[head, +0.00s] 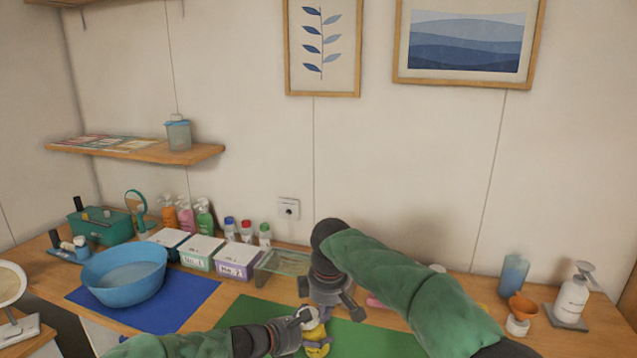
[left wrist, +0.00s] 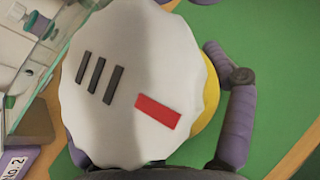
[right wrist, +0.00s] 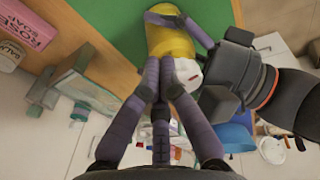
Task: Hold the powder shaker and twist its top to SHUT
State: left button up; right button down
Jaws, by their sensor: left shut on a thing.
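The yellow powder shaker (head: 317,341) is low in the middle of the head view, over the green mat. My left gripper (head: 303,322) is shut on it. In the left wrist view its white scalloped top (left wrist: 140,85) fills the middle, with three dark bars and one red bar on it; the left fingers lie on both sides. In the right wrist view the yellow body (right wrist: 168,45) lies beyond my right gripper's fingers (right wrist: 163,85). The white top shows beside those fingertips. I cannot tell whether they touch it or how far they are open.
A blue bowl (head: 124,275) stands on a blue mat at the left. White boxes (head: 201,252) and a clear tray (head: 282,265) stand behind the green mat (head: 255,310). The right forearm covers part of the table.

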pick_arm(q)
jog(key=shift+d+r, duration=0.1)
jog(key=shift+d, duration=0.2)
pick_arm(e)
jog(key=shift+s+a+f, duration=0.25)
jog(key=shift+a, duration=0.25)
jog(key=shift+d, duration=0.15)
pick_arm(q)
jog(key=shift+a, duration=0.25)
pick_arm(e)
notch_tip(320, 180, up, 6)
jog(key=shift+s+r, duration=0.2)
jog(key=shift+s, duration=0.1)
pick_arm(q)
jog(key=o, duration=1.1)
jog(key=shift+c, duration=0.2)
